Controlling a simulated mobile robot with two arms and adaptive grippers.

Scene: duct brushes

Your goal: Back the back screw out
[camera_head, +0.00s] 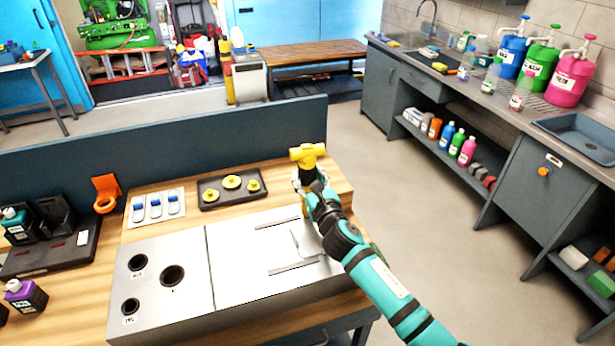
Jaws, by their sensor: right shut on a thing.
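My right gripper (307,187) is shut on a yellow tool with a T-shaped top (308,153), at the back right of the metal panel. The tool stands roughly upright; its lower end is hidden behind my gripper and arm. The pale metal panel (240,262) lies on the wooden workbench and carries two dark parallel strips (293,267). I cannot make out the back screw; it may be hidden by my gripper and the tool. My left gripper is not in view.
A dark tray with yellow round parts (232,182) and a white tray with blue pieces (155,206) lie at the back. An orange holder (106,194) stands further left. The grey block (150,300) has several round holes. A low partition (160,160) runs behind the bench.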

